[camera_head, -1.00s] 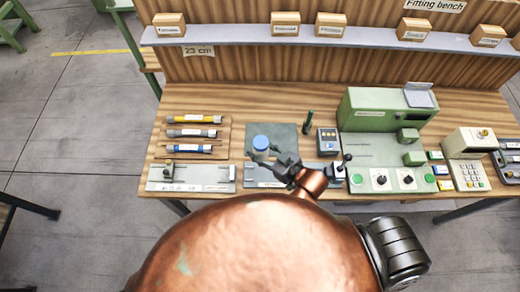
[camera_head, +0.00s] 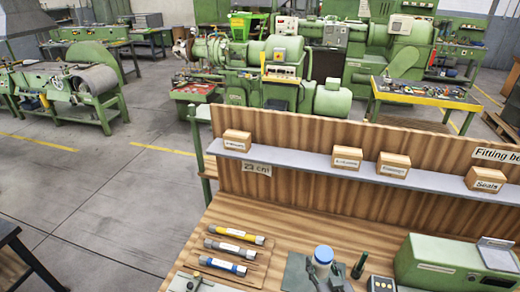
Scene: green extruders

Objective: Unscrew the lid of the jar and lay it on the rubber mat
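The jar (camera_head: 321,268) stands on the rubber mat (camera_head: 296,270) near the bottom edge of the head view. Its round blue lid (camera_head: 323,254) is on top. Dark grey-green shapes beside and below the jar seem to be the fingers of my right gripper (camera_head: 326,279), cut off by the picture's bottom edge. Whether they touch the jar or are open or shut I cannot tell. The lower part of the jar is partly hidden. My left gripper is not in view.
Yellow, grey and blue-banded tubes (camera_head: 233,250) lie left of the mat. A dark green upright piece (camera_head: 360,265) and a small box (camera_head: 381,284) stand right of the jar, with a green machine (camera_head: 440,262) beyond. A shelf (camera_head: 300,157) with labelled boxes runs behind.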

